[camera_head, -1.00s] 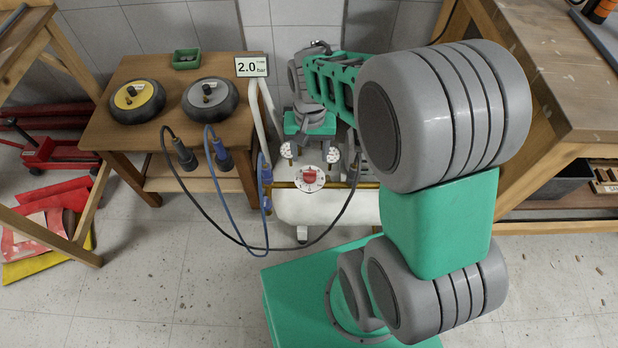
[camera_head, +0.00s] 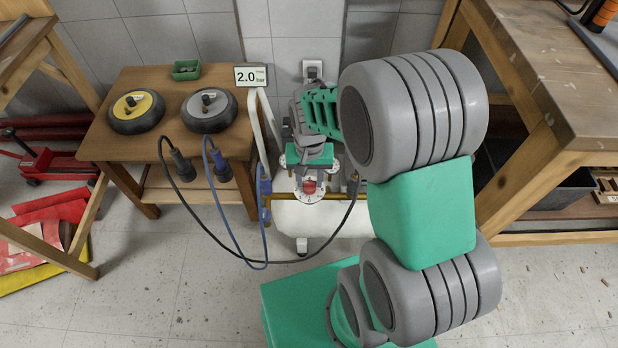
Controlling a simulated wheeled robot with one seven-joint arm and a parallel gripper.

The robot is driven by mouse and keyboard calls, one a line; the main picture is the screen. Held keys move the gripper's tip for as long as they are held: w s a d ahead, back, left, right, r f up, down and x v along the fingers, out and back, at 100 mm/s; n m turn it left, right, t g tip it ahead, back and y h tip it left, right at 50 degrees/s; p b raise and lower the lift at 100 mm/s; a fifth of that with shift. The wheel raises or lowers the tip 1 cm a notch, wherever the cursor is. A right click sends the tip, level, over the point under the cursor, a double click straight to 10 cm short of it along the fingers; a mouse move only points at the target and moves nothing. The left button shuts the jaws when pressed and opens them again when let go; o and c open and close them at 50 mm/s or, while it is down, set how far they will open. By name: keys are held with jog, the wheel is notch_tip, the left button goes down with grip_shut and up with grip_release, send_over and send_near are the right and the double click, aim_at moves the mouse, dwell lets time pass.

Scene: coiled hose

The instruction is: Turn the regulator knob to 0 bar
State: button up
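The red regulator knob (camera_head: 309,187) sits on a white round dial on the front of the white compressor (camera_head: 330,219). My gripper (camera_head: 309,174) points down at the knob from just behind and above it in this view. Its green body hides the upper part of the dial. The fingers are too small and covered to tell whether they are open, shut or touching the knob.
A wooden table (camera_head: 150,77) at left holds a yellow-topped wheel (camera_head: 150,104), a grey-topped wheel (camera_head: 219,101) and a green box (camera_head: 186,69). Black and blue hoses (camera_head: 215,232) hang in front. A wooden workbench (camera_head: 570,90) stands at right.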

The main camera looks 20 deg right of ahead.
grip_shut()
jog(key=shift+r+n+p, duration=0.1)
jog(key=shift+n+p, duration=0.2)
jog(key=shift+n, duration=0.1)
jog(key=n+p, duration=0.1)
jog(key=n, duration=0.2)
jog(key=shift+p, duration=0.35)
jog(key=n+p, duration=0.2)
jog(key=n, duration=0.3)
jog(key=n+p, duration=0.1)
jog(key=n, duration=0.3)
jog(key=shift+w+n+p, duration=0.1)
jog(key=shift+n+p, duration=0.3)
jog(key=n+p, duration=0.1)
jog(key=n, duration=0.3)
jog(key=shift+n, duration=0.3)
